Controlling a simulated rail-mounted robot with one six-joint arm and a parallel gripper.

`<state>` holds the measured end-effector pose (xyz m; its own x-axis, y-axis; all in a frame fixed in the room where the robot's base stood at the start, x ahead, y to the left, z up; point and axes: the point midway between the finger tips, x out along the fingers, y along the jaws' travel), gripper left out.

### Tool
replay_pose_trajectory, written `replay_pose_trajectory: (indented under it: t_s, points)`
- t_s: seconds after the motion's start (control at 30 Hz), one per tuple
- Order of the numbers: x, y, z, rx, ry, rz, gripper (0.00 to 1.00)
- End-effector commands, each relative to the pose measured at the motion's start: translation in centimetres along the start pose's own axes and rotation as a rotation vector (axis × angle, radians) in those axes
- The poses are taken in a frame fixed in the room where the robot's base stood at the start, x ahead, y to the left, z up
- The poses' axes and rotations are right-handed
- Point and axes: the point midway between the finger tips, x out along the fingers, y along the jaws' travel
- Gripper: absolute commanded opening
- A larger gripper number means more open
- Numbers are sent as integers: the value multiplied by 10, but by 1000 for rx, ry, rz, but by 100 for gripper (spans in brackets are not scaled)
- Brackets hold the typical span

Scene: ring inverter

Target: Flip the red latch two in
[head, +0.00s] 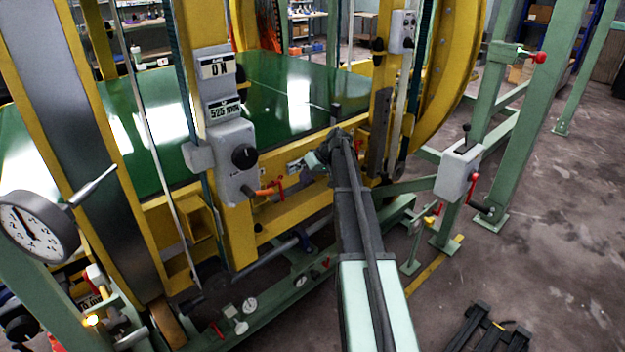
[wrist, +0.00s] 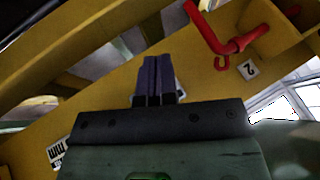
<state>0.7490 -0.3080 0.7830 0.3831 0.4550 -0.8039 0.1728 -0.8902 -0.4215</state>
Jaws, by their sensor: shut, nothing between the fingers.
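In the wrist view a red bent latch (wrist: 216,32) is mounted on the yellow beam at the upper right, beside a small white tag marked 2 (wrist: 248,69). My gripper (wrist: 157,58) is shut and empty, its dark fingers side by side to the left of the latch and apart from it. In the head view my gripper (head: 310,163) is at the front of the yellow frame. A red latch (head: 278,184) shows to its left and another red part (head: 359,150) to its right; I cannot tell there which one carries the 2.
The yellow beam (wrist: 105,100) runs diagonally behind my fingers. In the head view, a grey control box (head: 232,160) with a black knob stands left of my gripper. A green post with a grey box (head: 458,172) is to the right. Open floor (head: 560,220) lies further right.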

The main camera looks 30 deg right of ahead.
Motion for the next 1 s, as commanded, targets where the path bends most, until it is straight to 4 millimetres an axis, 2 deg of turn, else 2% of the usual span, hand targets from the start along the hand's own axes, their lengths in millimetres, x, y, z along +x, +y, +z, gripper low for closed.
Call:
replay_pose_trajectory:
  t_s: [0.03,0.13,0.2,0.3,0.47,0.8,1.0]
  points:
    - [19,5,4,0,0,0,0]
    - [40,4,4,-1,0,0,0]
    - [38,-14,2,-1,0,0,0]
    - [44,-26,1,-1,-1,0,0]
    - [49,-34,1,1,1,1,0]
    - [50,-37,1,1,0,0,0]
    - [60,-62,7,-1,-1,-1,0]
